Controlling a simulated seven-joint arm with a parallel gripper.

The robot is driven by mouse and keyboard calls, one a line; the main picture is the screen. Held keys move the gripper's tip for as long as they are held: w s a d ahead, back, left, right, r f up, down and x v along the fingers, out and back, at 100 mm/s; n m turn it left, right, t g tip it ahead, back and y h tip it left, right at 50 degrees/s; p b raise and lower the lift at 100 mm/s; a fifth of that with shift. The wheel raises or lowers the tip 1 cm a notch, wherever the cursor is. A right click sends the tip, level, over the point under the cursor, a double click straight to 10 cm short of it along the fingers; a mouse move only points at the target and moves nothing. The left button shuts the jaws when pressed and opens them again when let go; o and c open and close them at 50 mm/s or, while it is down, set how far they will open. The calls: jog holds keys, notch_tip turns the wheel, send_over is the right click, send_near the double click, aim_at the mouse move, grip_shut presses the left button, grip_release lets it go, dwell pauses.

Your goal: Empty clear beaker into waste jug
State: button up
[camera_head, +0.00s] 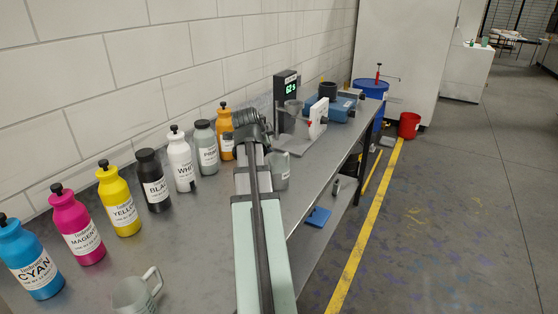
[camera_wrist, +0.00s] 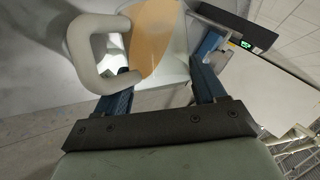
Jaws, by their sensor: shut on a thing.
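In the wrist view, my gripper (camera_wrist: 162,82) is shut on a pale beaker (camera_wrist: 178,62) with a thick handle (camera_wrist: 85,50) on its left. An orange patch shows in its mouth. I cannot tell whether it is liquid. In the head view, my gripper (camera_head: 254,142) is over the bench, its fingers mostly hidden by my arm. A grey translucent beaker (camera_head: 279,172) shows just right of it, partly hidden. Another clear beaker (camera_head: 135,296) with a handle stands at the bottom left, cut off by the frame edge. I cannot tell which vessel is the waste jug.
Ink bottles line the wall, from cyan (camera_head: 32,262) to orange (camera_head: 225,133). A blue drum (camera_head: 370,90) and red bucket (camera_head: 409,125) are beyond the bench.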

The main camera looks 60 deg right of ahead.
aim_at(272, 142)
jog(key=shift+s+f+m+t, duration=0.2)
jog(key=shift+f+m+t, duration=0.2)
jog(key=shift+f+t, duration=0.15)
dwell(0.6)
jog(key=shift+s+d+r+m+t, duration=0.15)
jog(key=shift+s+m+t, duration=0.2)
jog(key=shift+t, duration=0.3)
dwell(0.9)
jog(key=shift+s+d+r+m+t+y, duration=0.1)
jog(key=shift+s+d+m+t+y, duration=0.1)
jog(key=shift+s+m+t+y, duration=0.45)
dwell(0.7)
jog(key=shift+s+d+m+t+h, duration=0.15)
jog(key=shift+s+m+t+h, duration=0.2)
jog(key=shift+s+m+t, duration=0.45)
dwell(1.7)
jog(key=shift+w+n, duration=0.15)
jog(key=shift+n, duration=0.15)
jog(key=shift+w+r+n+g, duration=0.1)
jog(key=shift+w+n+g, duration=0.3)
jog(key=shift+n+g, duration=0.15)
jog(key=shift+w+a+n+g, duration=0.3)
jog(key=shift+w+g, duration=0.2)
jog(key=shift+g, duration=0.2)
